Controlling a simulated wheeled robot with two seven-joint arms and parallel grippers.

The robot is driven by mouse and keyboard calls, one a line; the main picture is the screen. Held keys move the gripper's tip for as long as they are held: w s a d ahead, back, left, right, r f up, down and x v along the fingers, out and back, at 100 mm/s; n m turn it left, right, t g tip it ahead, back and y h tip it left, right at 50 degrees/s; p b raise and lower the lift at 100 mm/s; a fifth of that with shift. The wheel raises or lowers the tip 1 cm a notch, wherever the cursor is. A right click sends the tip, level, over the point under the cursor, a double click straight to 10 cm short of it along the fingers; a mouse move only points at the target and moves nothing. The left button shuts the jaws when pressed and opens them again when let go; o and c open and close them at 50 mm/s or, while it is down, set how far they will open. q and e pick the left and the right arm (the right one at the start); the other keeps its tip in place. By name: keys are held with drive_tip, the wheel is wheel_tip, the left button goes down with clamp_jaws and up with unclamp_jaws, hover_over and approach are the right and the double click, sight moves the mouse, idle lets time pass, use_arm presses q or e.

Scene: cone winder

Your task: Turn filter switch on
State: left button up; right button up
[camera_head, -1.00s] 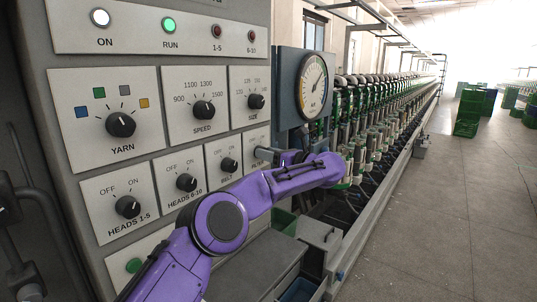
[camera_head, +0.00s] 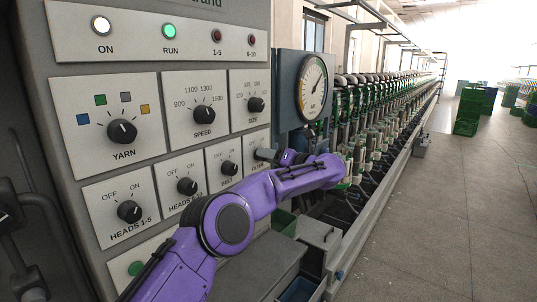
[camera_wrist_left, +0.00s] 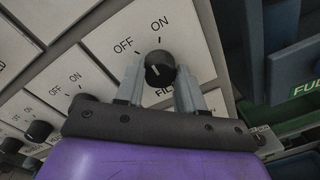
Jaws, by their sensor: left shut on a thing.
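The filter switch (camera_wrist_left: 159,70) is a round black knob on a pale plate, with OFF and ON printed above it in the left wrist view. My left gripper (camera_wrist_left: 158,84) has one grey finger on each side of the knob and is shut on it. A pale mark shows on the knob's face, but I cannot tell surely which word it points at. In the head view, my left gripper (camera_head: 267,155) is at the filter plate (camera_head: 257,166), at the right end of the lower row. It hides the knob there. My right gripper is not in view.
To the left of the filter plate are similar knobs for belt (camera_head: 229,168), heads 6-10 (camera_head: 187,186) and heads 1-5 (camera_head: 129,211). A round gauge (camera_head: 312,86) stands right of the panel. Green crates (camera_head: 468,112) stand far off on the open floor.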

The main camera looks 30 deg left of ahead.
use_arm(q)
drive_tip(key=shift+m+p, duration=1.6)
drive_tip(key=shift+m, duration=1.2)
drive_tip(key=shift+w, duration=0.1)
drive_tip(key=o, duration=1)
drive_tip(key=shift+o, duration=0.2)
